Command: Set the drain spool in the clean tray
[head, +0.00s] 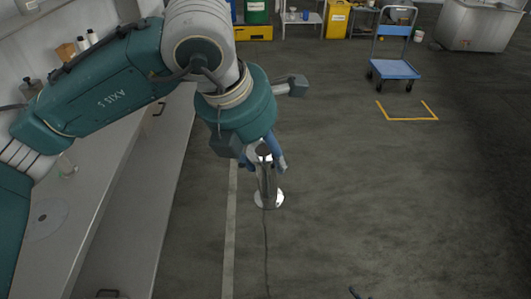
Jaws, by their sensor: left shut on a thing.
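My left gripper (268,160) points down over the open floor in the middle of the head view. It is shut on the drain spool (267,187), a shiny metal tube with a wide round flange at its lower end. The spool hangs roughly upright. Its upper end is partly hidden by the blue-grey fingers. I cannot make out the clean tray in this view.
A grey bench (105,165) runs along the left, with a pale disc (47,220) and small bottles on it. A blue cart (394,68) stands at the back right near a yellow floor marking (408,118). The floor at centre right is clear.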

